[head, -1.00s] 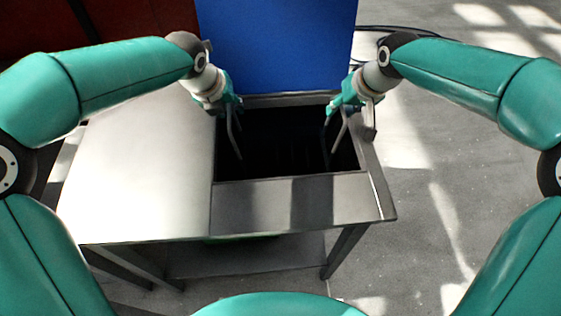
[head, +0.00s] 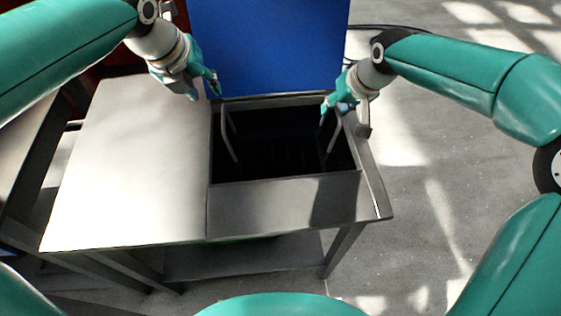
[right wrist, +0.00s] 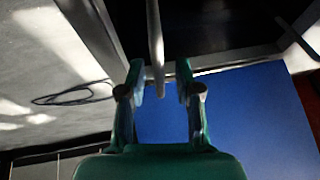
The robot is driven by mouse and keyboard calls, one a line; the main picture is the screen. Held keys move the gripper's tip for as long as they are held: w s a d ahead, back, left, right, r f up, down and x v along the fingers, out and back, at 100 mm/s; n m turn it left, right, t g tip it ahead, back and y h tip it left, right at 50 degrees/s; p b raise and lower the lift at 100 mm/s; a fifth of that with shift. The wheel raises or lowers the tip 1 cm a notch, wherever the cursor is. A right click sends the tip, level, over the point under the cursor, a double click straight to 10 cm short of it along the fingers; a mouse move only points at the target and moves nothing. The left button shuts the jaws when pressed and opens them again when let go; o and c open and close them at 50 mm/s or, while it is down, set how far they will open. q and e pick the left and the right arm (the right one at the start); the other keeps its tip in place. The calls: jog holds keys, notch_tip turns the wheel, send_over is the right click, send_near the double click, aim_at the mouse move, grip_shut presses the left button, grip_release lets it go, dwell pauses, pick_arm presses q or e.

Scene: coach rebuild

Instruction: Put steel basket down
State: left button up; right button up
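The steel basket sits down in the dark opening of a steel tank (head: 285,205); its body is mostly lost in shadow. Its left handle (head: 228,135) and right handle (head: 334,135) stand up inside the opening. My left gripper (head: 206,92) is open and empty, above and behind the left handle, apart from it. My right gripper (head: 334,108) is at the top of the right handle. In the right wrist view, its fingers (right wrist: 159,78) are spread, with the handle (right wrist: 155,35) between them and gaps on both sides.
A blue panel (head: 268,45) stands upright behind the tank. A bare steel worktop (head: 130,170) lies left of the opening, with a lower shelf (head: 235,262) beneath. Another table edge (head: 30,150) is at far left. Open floor (head: 450,180) lies to the right, with a dark cable behind.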

jog(key=v, duration=1.1)
jog(key=shift+r, duration=0.15)
jog(key=shift+s, duration=0.15)
